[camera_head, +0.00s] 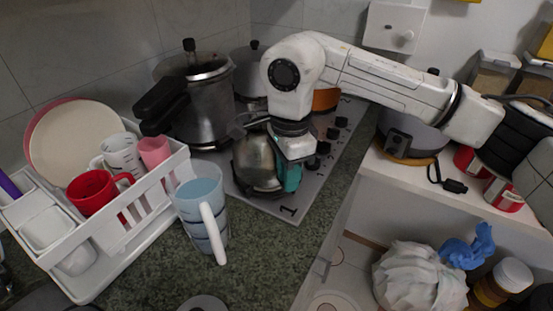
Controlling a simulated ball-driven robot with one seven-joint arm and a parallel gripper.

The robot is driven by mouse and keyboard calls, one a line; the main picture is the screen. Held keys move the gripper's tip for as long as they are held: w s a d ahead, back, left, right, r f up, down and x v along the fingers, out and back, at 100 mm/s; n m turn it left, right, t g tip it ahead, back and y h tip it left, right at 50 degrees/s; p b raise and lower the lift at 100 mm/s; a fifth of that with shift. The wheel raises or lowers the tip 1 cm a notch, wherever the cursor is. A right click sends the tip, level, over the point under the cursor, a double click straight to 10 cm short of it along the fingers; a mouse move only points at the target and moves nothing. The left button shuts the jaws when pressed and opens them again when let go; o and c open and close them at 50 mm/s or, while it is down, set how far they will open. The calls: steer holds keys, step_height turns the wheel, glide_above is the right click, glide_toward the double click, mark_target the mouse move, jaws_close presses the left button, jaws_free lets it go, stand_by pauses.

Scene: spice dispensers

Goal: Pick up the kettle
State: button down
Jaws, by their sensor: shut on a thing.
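The kettle (256,163) is a rounded, shiny metal vessel with a dark base edge, near the front of the grey stove top. It looks tilted a little. My gripper (287,176) comes down on its right side, with teal fingers at the kettle's edge. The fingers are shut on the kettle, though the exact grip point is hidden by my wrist. I cannot tell whether the kettle's base touches the stove.
A pressure cooker (207,103) stands close behind left of the kettle. Blue stacked cups (201,208) stand on the green counter at front left. A white dish rack (79,262) holds plates and mugs. Stove knobs (333,133) lie right of my gripper.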

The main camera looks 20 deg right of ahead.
steer(key=shift+r, duration=0.15)
steer(key=shift+r+b, duration=0.3)
steer(key=shift+r, duration=0.95)
steer(key=s+r+p, duration=0.1)
steer(key=s+r, duration=1.3)
steer(key=r, duration=0.1)
steer(key=shift+a, duration=0.25)
steer(key=shift+r, duration=0.1)
